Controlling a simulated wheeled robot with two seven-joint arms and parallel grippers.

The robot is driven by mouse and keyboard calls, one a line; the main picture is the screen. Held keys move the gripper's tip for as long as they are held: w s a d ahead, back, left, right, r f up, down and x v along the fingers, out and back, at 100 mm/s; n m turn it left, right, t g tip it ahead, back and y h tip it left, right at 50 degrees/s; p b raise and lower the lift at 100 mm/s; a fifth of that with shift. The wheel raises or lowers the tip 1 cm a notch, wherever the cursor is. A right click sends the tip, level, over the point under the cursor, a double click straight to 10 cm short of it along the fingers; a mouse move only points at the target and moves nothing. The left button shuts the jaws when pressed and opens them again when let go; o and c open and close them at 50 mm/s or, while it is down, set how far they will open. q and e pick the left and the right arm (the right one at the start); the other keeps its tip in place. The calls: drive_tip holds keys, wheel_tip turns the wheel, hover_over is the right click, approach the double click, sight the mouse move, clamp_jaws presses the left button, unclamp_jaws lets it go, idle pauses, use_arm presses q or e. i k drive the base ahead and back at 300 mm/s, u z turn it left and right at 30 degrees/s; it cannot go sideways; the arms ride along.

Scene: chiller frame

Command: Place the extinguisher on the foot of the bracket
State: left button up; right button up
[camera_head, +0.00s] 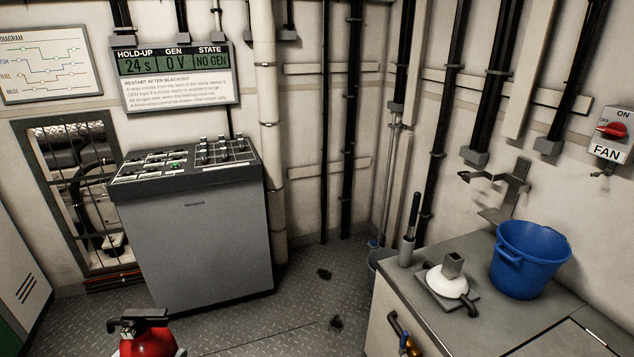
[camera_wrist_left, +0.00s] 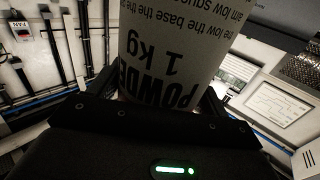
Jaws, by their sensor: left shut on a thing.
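The red extinguisher (camera_head: 150,343) with a black valve head shows at the bottom edge of the head view, left of centre; its lower part is cut off. In the left wrist view its pale label (camera_wrist_left: 175,50) with "POWDER 1 kg" fills the upper middle. My left gripper (camera_wrist_left: 162,98) is shut around the extinguisher's body. The grey bracket (camera_head: 516,182) is on the right wall above the bench, with a curved clip at its left and a flat foot (camera_head: 494,215) below. The foot is empty and far from the extinguisher. My right gripper is not in view.
A blue bucket (camera_head: 527,262) stands on the grey bench (camera_head: 400,288), just in front of the bracket. A white domed fitting with a square socket (camera_head: 449,279) sits left of it, beside an upright lever (camera_head: 409,232). A grey console (camera_head: 200,235) stands left; open floor lies between.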

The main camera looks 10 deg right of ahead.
sight(490, 217)
drive_tip(key=i, duration=1.55)
drive_tip(key=z, duration=3.25)
